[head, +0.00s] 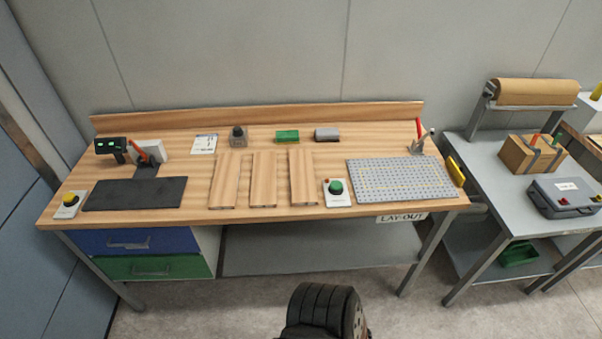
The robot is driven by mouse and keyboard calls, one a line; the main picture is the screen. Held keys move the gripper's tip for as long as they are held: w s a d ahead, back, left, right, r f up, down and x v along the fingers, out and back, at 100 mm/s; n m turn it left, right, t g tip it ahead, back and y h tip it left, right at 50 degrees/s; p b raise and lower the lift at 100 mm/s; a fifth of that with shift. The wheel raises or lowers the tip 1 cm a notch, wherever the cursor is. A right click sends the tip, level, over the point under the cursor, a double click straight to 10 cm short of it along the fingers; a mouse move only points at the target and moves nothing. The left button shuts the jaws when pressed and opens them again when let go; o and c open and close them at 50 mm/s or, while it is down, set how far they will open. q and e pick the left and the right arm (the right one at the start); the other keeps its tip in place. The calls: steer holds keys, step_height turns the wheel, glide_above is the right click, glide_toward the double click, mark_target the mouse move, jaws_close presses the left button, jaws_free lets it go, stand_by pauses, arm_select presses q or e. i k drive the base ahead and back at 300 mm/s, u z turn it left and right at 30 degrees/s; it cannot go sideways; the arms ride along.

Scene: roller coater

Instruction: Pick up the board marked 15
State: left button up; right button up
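Three light wooden boards lie side by side on the wooden workbench (330,133): a left board (225,181), a middle board (264,179) and a right board (303,177). They lie flat with narrow gaps between them. I cannot read a number on any of them, so I cannot tell which is marked 15. Neither of my grippers is in view. Nothing covers the boards.
A perforated grey plate (402,180) lies right, a dark mat (135,194) left. Behind the boards are a grey weight-like object (238,137), a green block (287,136) and a grey block (327,134).

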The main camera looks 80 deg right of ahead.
mark_target(263, 191)
steer(key=z, duration=2.25)
